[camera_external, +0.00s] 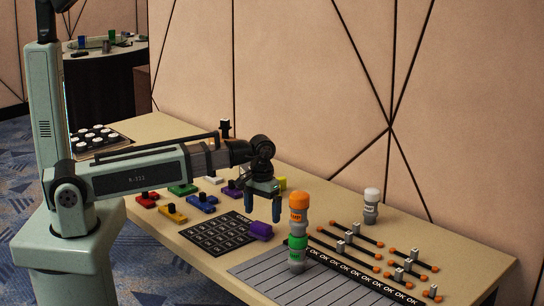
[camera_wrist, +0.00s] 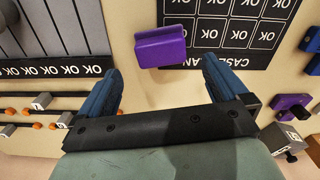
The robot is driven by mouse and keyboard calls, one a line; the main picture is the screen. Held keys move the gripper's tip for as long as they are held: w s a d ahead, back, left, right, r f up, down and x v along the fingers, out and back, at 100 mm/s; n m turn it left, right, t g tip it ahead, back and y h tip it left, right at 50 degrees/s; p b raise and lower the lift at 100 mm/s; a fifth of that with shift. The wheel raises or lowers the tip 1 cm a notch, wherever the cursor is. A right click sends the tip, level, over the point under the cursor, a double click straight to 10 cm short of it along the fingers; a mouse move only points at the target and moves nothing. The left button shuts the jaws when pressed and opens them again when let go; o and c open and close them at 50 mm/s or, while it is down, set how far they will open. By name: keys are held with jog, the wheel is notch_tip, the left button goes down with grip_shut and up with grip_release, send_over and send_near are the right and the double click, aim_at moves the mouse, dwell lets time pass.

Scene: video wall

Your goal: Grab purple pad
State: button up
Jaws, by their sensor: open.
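A purple pad (camera_external: 260,231) lies at the right corner of the black grid mat (camera_external: 214,236). In the wrist view the purple pad (camera_wrist: 161,47) overlaps the mat's edge, tilted slightly, with a raised lip along one side. My gripper (camera_external: 263,212) is open and empty, with blue fingers pointing down above the table near the pad. In the wrist view my gripper (camera_wrist: 161,72) has its fingers spread wider than the pad, which shows just beyond the fingertips and between them. I see no contact. A second purple piece (camera_external: 232,190) with a black knob stands farther back.
Blue (camera_external: 202,204), yellow (camera_external: 173,213) and red pieces lie left.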

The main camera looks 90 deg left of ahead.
aim_at(262, 223)
jog(key=shift+a+f, duration=0.1)
jog(key=shift+f, duration=2.65)
jog(key=c, duration=1)
